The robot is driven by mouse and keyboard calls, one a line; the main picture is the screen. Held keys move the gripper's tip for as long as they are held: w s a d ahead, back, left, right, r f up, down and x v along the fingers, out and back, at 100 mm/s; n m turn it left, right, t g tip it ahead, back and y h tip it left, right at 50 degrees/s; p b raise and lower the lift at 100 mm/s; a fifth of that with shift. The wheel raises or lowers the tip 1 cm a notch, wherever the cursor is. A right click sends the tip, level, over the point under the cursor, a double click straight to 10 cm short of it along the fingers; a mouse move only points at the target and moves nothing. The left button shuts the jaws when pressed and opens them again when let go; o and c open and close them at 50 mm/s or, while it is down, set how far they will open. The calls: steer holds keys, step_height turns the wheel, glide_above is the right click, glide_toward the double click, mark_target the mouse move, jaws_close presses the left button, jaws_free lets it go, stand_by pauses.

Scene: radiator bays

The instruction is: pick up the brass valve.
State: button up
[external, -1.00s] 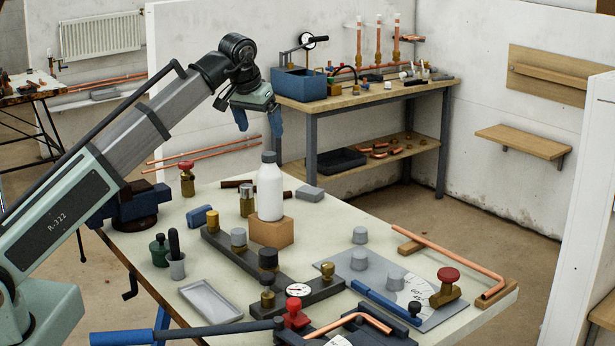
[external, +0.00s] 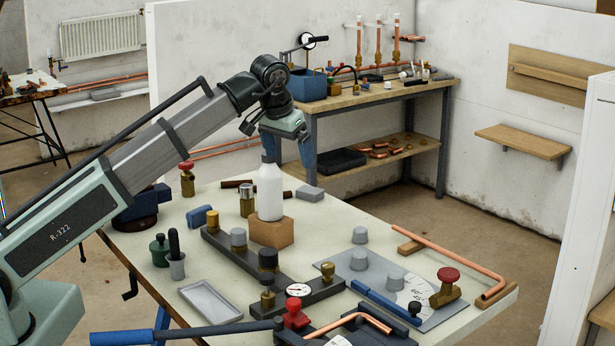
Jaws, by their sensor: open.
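Several brass valve-like fittings stand on the pale workbench, and I cannot tell which one is the task's brass valve. One with a red knob (external: 187,179) stands at the back left. Another with a red knob (external: 447,288) stands at the right on a grey plate. A brass fitting with a silvery top (external: 247,201) stands left of the white bottle. My gripper (external: 287,152) is open and empty, its blue fingers pointing down. It is above the bench near the top of the bottle; one finger overlaps the bottle's cap in the picture. I cannot tell whether they touch.
The white bottle (external: 270,192) stands on a wooden block (external: 271,231). A dark cross-shaped bar with fittings (external: 228,247), a grey tray (external: 210,301) and a bent copper pipe (external: 450,251) crowd the bench (external: 338,222). A shelved table (external: 380,97) stands behind.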

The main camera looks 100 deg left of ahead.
steer(key=w+d+f+m+h, duration=0.1)
steer(key=w+d+f+m, duration=0.2)
steer(key=w, duration=0.5)
steer(key=w+d+f+h, duration=0.1)
steer(key=w+d+f, duration=0.25)
steer(key=w, duration=0.35)
steer(key=w+d+f+m+h, duration=0.1)
steer(key=w+d+f+m, duration=0.2)
steer(key=w, duration=0.5)
steer(key=m+t+h, duration=0.1)
steer(key=m+h, duration=0.3)
steer(key=m, duration=1.2)
glide_toward(447, 285)
steer(key=f, duration=0.3)
steer(key=w+f, duration=0.1)
steer(key=f, duration=0.1)
steer(key=shift+a+f, duration=0.1)
steer(key=shift+a, duration=0.1)
steer(key=shift+a+x, duration=0.15)
steer(key=shift+x, duration=1.3)
steer(key=shift+a+x, duration=0.15)
steer(key=shift+x, duration=1.3)
steer(key=shift+w, duration=0.15)
steer(key=shift+c, duration=0.3)
